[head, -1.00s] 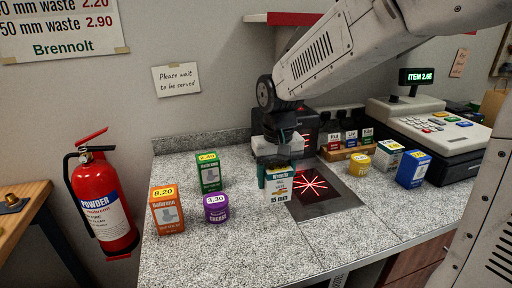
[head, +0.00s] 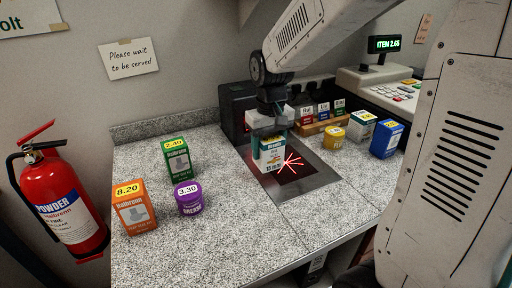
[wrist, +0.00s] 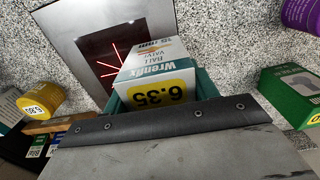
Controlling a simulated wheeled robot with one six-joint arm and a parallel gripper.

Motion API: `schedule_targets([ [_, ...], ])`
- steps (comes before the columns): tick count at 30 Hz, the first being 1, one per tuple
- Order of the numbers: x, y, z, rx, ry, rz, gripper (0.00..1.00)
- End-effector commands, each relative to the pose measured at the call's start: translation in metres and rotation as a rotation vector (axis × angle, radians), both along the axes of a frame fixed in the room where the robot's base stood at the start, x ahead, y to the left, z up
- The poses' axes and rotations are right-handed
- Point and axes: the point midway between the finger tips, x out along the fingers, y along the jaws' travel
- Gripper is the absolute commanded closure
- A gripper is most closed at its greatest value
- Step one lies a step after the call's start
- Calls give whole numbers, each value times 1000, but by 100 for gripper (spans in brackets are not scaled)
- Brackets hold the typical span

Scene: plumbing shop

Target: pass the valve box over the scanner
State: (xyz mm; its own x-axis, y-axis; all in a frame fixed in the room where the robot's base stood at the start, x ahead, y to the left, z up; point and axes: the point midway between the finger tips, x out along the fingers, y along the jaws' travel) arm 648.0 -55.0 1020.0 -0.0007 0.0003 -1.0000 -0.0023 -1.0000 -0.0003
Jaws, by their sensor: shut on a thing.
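The valve box (head: 270,154) is white and teal, marked Wrenfix. In the wrist view its "Ball Valve" label and yellow 6.35 price tag (wrist: 158,94) show. My gripper (head: 268,139) is shut on its upper part, and a teal pad shows beside it in the wrist view (wrist: 202,88). The scanner (head: 316,187) is a metal plate in the counter with a dark window and a red star of light (head: 292,163). The box is at the left part of the plate, beside the star. Any gap under it is hard to judge. The scanner also shows in the wrist view (wrist: 70,20).
An orange box (head: 135,207), green box (head: 178,158) and purple jar (head: 189,198) stand left. A yellow jar (head: 334,138), white-green box (head: 362,126) and blue box (head: 387,139) stand right. The till display (head: 384,44) reads ITEM 2.65. The front counter is clear.

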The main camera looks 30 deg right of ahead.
Motion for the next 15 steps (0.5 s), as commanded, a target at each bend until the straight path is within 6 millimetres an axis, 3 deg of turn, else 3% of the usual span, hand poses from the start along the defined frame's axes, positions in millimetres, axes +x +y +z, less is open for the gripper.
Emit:
schedule_targets([
  [15, -1, -85, -3, 0, -1, -7, 71],
])
